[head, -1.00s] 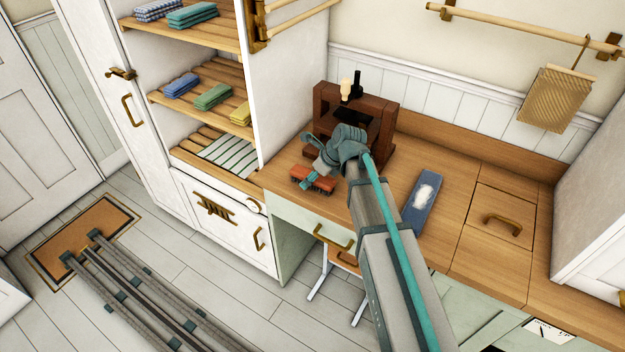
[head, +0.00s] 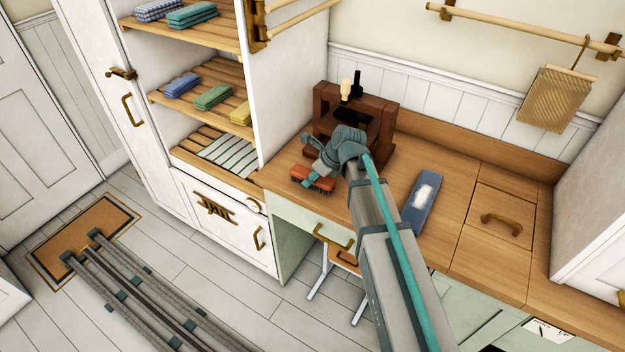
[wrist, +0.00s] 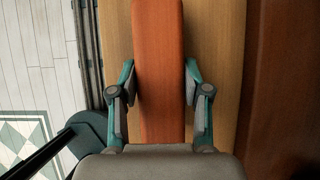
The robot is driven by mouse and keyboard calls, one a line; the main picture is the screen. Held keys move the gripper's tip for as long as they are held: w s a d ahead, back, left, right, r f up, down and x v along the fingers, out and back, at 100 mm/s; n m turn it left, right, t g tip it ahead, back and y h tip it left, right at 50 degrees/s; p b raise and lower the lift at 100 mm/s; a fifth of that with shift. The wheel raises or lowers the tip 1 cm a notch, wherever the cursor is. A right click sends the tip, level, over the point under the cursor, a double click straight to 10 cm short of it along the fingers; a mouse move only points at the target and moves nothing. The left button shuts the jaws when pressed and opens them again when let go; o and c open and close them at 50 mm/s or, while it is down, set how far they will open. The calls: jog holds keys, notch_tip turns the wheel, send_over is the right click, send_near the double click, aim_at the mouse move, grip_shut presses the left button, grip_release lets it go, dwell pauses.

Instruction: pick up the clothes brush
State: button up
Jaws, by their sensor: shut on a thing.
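The clothes brush (head: 301,172) has an orange-brown back and dark bristles. It is on or just above the wooden counter near its front left edge; I cannot tell whether it touches the wood. My gripper (head: 316,181) reaches over it from the right in the head view and covers part of it. In the wrist view, the brush's long back (wrist: 158,70) runs between the two fingers of my gripper (wrist: 160,90). My gripper is shut on the brush, one finger on each side. The bristles are hidden in the wrist view.
A dark wooden stand (head: 383,117) with two upright handles is close behind my gripper. A blue tray (head: 412,217) with something white lies to the right on the counter. Open shelves (head: 205,95) with folded cloths stand at left.

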jog(key=shift+r, duration=0.15)
jog(key=shift+r+b, duration=0.75)
jog(key=shift+r, duration=0.1)
jog(key=s+d+r+b, duration=0.4)
jog(key=s+d+r, duration=0.2)
jog(key=s+r, duration=0.5)
jog(key=shift+s+d+r, duration=0.25)
jog(key=shift+s+d, duration=0.15)
jog(key=shift+s, duration=0.25)
